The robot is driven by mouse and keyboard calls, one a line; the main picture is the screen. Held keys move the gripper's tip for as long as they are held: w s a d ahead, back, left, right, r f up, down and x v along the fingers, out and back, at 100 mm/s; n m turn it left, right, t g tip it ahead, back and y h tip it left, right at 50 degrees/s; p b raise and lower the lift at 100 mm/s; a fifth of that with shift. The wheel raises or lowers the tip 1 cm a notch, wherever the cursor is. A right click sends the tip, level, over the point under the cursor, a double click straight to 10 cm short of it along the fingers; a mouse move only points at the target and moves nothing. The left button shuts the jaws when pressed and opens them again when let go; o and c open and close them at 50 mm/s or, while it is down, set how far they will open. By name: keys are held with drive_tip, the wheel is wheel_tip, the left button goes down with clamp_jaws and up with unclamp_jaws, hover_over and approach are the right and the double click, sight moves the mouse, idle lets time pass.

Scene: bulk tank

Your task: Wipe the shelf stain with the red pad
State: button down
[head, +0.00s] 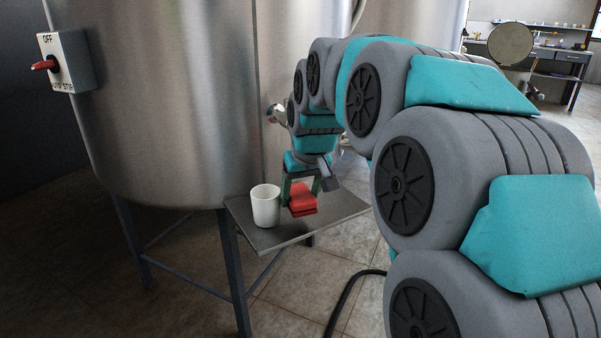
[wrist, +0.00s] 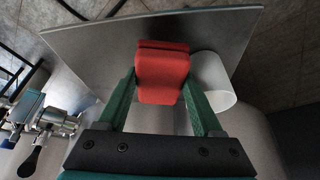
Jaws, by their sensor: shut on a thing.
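My gripper (head: 301,188) is shut on the red pad (head: 303,201), which hangs between its green fingers over the small grey metal shelf (head: 340,209). The wrist view also shows the pad (wrist: 162,78) between the fingertips of my gripper (wrist: 163,96), with the shelf (wrist: 100,45) behind it. I cannot tell whether the pad touches the shelf. I see no clear stain on the bare parts of the shelf; the pad, the gripper and the cup hide some of it.
A white cup (head: 265,206) stands on the shelf just left of the pad; it also shows in the wrist view (wrist: 212,80). The steel tank (head: 170,110) rises behind the shelf. A red-handled switch box (head: 68,62) is on the tank. A dark hose (head: 345,300) lies on the floor.

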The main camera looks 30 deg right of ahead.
drive_tip(key=shift+r+p, duration=0.6)
drive_tip(key=shift+r, duration=1.65)
